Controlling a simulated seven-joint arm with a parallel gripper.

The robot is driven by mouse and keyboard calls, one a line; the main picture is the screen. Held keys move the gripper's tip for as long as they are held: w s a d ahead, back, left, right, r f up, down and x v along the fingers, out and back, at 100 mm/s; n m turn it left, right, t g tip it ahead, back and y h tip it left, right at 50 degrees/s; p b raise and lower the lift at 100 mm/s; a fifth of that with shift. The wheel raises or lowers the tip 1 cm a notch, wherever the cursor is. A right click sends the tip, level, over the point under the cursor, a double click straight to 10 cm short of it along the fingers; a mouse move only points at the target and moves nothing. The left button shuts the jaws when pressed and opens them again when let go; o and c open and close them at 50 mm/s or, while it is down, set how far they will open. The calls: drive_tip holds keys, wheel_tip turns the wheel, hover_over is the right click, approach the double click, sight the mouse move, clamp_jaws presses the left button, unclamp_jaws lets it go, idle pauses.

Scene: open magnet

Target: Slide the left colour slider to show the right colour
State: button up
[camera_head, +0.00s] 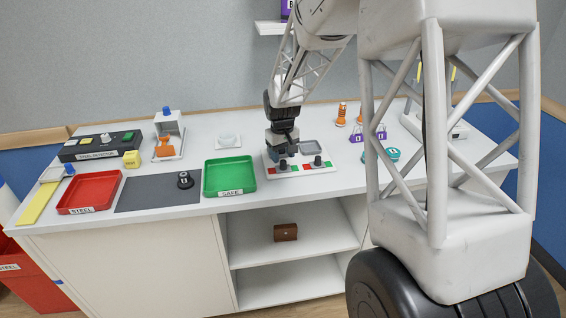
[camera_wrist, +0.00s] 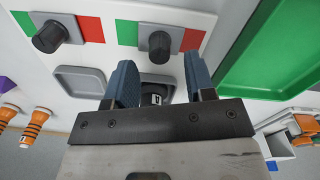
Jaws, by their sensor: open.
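A white panel (camera_head: 270,156) carries two dark-knobbed sliders. The left slider knob (camera_head: 283,164) sits between red on its left and green on its right. The right slider knob (camera_head: 317,161) likewise stands between red and green. In the wrist view the order is reversed: the left slider's knob (camera_wrist: 158,45) is on the right, the right slider's knob (camera_wrist: 49,37) on the left. My gripper (camera_head: 283,147) is open over the panel's left recess, behind the left knob. Its fingers (camera_wrist: 161,82) straddle a dark labelled piece (camera_wrist: 153,97), partly hidden; contact cannot be told.
A green SAFE tray (camera_head: 230,177) stands left of the panel. An empty grey recess (camera_head: 310,146) lies right of my gripper. Purple labelled weights (camera_head: 370,136) and orange striped pieces (camera_head: 341,115) stand to the right. A dark mat (camera_head: 150,195) and red STEEL tray (camera_head: 90,192) lie further left.

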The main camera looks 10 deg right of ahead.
sight(283, 161)
drive_tip(key=shift+f, duration=1.75)
clamp_jaws()
